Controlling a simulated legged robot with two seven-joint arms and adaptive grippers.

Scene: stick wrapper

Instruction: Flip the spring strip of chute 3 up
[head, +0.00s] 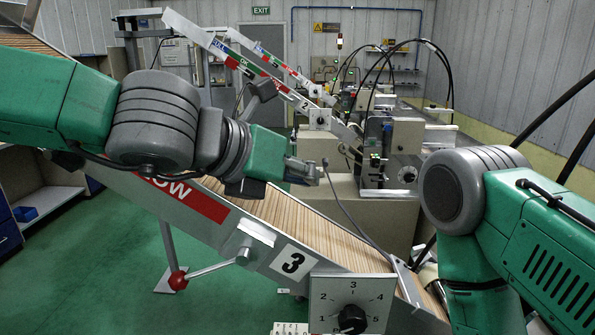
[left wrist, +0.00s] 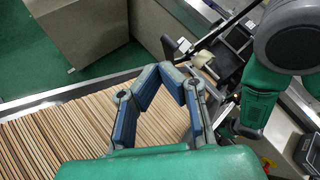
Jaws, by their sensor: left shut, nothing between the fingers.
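A thin grey strip (head: 349,212), which looks like the spring strip, runs from near my left fingertips down to the chute's lower end. My left gripper (head: 308,171) is above the chute, shut and empty. I cannot tell whether it touches the strip. In the left wrist view its fingers (left wrist: 172,76) meet above the sticks (left wrist: 85,130). My right arm comes in from the right; its gripper is not clearly visible.
A dial (head: 351,305) stands at the chute's near lower end. Chute 2's plate (head: 305,105) and another machine (head: 393,155) are behind. A red-knobbed lever (head: 177,279) sticks out below the chute. Green floor is open at the left.

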